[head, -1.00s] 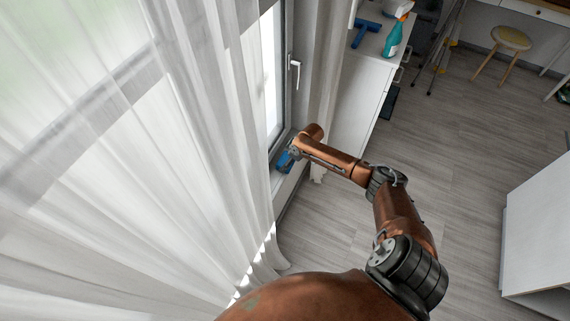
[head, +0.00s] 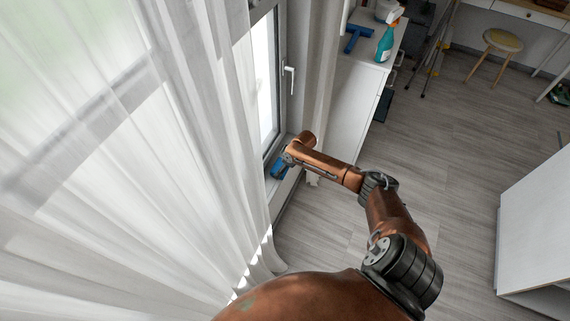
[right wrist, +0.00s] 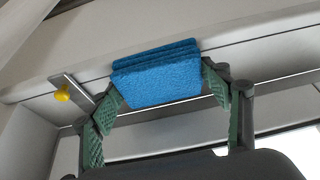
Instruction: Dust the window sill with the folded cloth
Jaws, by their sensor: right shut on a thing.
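The folded blue cloth (head: 279,169) is at the window sill (head: 285,189), near the window's lower corner in the head view. My right gripper (head: 284,162) is shut on it. In the right wrist view the cloth (right wrist: 157,78) shows as a layered blue block between the green-padded fingers of the right gripper (right wrist: 162,90). A pale ledge-like surface lies directly behind the cloth there. I cannot tell whether the cloth touches it. My left gripper is in neither view.
A sheer white curtain (head: 130,160) fills the left, close to the sill. A white cabinet (head: 345,105) beyond the arm carries a spray bottle (head: 386,42) and a blue squeegee-like tool (head: 357,39).

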